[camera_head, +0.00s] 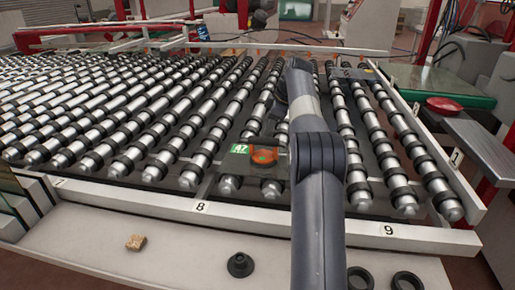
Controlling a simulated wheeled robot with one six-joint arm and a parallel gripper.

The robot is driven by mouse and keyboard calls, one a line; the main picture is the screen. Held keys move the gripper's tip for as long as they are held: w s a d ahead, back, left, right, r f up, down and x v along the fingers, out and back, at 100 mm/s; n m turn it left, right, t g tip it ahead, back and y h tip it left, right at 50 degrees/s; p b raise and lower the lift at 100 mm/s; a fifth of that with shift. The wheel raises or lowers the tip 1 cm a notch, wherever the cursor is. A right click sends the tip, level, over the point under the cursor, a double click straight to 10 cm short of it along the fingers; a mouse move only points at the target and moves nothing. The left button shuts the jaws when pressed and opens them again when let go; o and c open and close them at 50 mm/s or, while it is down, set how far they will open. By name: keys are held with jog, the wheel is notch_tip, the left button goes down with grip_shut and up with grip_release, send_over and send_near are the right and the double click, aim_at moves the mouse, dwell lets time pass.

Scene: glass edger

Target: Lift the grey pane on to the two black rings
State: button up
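Two black rings (360,278) (407,281) lie side by side on the pale front ledge, at the bottom right of the head view. I cannot make out the grey pane for sure. A dark flat piece (355,72) lies across the rollers beyond my arm, but I cannot tell whether it is the pane. My arm rises from the bottom, right of centre, and reaches out over the rollers. Its far end is by the rollers near the top middle. My gripper's fingers cannot be made out there, so whether they are open or shut does not show.
Roller rows (120,110) with black collars fill the bed. An orange piece (264,156) sits among them beside a green tag (240,149) marked 47.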

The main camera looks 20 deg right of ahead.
aim_at(261, 144)
jog(key=x, duration=0.5)
jog(key=shift+w+d+f, duration=0.2)
jog(key=shift+f, duration=0.15)
jog(key=shift+d+x, duration=0.15)
jog(key=shift+x, duration=1.35)
jog(key=shift+d+x, duration=0.1)
jog(key=shift+x, duration=1.4)
jog(key=shift+s, duration=0.1)
jog(key=shift+c, duration=0.3)
grip_shut()
jog(key=shift+r, duration=0.15)
